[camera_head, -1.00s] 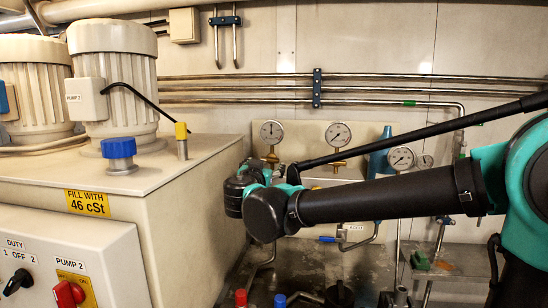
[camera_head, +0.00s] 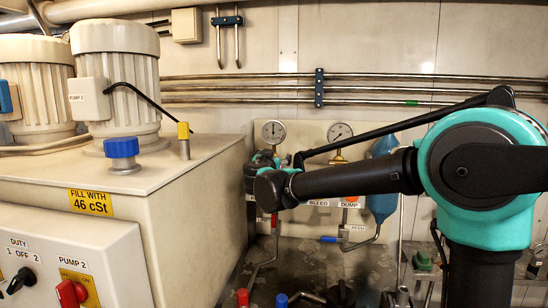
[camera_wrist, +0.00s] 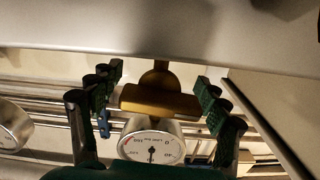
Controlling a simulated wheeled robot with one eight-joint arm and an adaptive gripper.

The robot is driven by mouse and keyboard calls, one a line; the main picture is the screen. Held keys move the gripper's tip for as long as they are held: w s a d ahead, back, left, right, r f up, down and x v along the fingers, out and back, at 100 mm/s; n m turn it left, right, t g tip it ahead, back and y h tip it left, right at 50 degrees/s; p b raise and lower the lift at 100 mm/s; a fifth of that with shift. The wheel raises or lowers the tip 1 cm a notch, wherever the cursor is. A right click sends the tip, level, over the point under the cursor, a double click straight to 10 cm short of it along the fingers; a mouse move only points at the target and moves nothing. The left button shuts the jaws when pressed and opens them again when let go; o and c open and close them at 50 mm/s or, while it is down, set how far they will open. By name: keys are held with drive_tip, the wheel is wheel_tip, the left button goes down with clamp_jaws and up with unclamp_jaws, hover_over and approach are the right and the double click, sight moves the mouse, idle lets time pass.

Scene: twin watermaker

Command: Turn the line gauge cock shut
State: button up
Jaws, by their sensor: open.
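In the wrist view, a brass cock with a flat bar handle (camera_wrist: 160,101) sits in front of a round pressure gauge (camera_wrist: 151,146). The bar lies crosswise in the picture. My gripper (camera_wrist: 161,95) is open, with one dark green ridged finger near each end of the bar. I cannot tell whether either finger touches it. In the head view, my gripper (camera_head: 257,172) is at the panel below the left gauge (camera_head: 273,132), mostly hidden by my wrist. That gauge's cock is hidden there. Which gauge is the line gauge cannot be read.
A second gauge (camera_head: 340,132) with a brass cock (camera_head: 340,157) stands to the right on the panel. A blue accumulator (camera_head: 382,195) hangs farther right. The cream tank (camera_head: 195,205) stands close left of my gripper. A red-handled lever (camera_head: 274,222) is below it.

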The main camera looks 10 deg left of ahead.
drive_tip(key=c, duration=1.3)
drive_tip(key=shift+n, duration=0.7)
drive_tip(key=shift+c, duration=0.2)
drive_tip(key=o, duration=1.3)
drive_tip(key=shift+o, duration=0.2)
